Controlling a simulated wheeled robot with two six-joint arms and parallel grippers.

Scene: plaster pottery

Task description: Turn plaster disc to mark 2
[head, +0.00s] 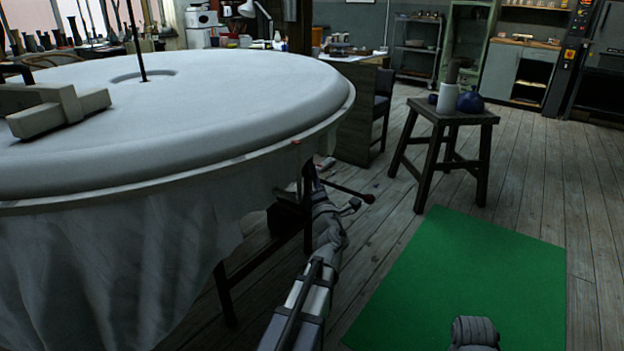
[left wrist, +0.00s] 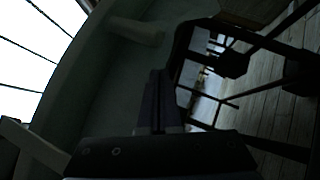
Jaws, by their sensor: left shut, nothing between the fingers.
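The big white plaster disc (head: 200,95) lies on a round stand draped with pale cloth (head: 120,260), filling the left of the head view. A small red mark (head: 296,142) shows on the rim at its near right. My left gripper (head: 312,183) is at the stand's right side, just below the rim; its fingertips are dark and hard to make out there. In the left wrist view its fingers (left wrist: 156,100) are together and empty. A thin rod with a dark knob (head: 368,198) sticks out beside the gripper. I cannot tell whether they touch. Number marks are not readable.
Pale blocks (head: 58,108) and an upright dark rod (head: 137,45) stand on the disc. A dark stool (head: 450,115) with a white jar stands to the right. A green mat (head: 470,270) covers the floor, with open floor around it.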

